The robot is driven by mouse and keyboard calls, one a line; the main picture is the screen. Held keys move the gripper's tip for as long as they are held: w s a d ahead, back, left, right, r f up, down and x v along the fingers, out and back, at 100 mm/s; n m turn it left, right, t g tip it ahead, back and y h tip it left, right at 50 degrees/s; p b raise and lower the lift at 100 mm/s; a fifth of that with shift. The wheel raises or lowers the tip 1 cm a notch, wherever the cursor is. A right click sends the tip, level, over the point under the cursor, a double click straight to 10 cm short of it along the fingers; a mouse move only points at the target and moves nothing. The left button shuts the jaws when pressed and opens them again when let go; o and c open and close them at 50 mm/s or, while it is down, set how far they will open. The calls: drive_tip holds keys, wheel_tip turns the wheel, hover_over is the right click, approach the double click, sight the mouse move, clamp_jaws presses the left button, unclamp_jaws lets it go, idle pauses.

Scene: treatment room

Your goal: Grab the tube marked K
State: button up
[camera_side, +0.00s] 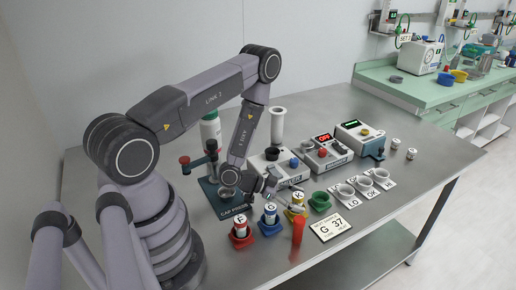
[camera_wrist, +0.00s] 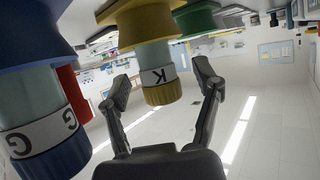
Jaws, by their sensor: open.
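The tube marked K (camera_wrist: 155,76) has a yellow cap and a white label. It stands in a yellow holder (camera_wrist: 140,22) in the wrist view, where the scene appears upside down. In the side view the K tube (camera_side: 298,199) is at the right end of the row of capped tubes. My gripper (camera_wrist: 163,84) is open, with one finger on each side of the K tube's capped end in the wrist view. Gaps show on both sides. How deep the tube sits between the fingers is unclear. My gripper (camera_side: 283,190) is beside the tube in the side view.
A blue-capped tube marked G (camera_wrist: 45,140) stands close by. A red-capped tube F (camera_side: 240,228) is further left. A red upright object (camera_side: 298,232) stands in front, near a sample card (camera_side: 330,228). An empty green holder (camera_side: 320,202) is to the right. Devices stand behind.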

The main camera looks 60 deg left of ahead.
drive_tip(key=shift+c, duration=0.3)
clamp_jaws()
drive_tip(key=shift+r, duration=0.1)
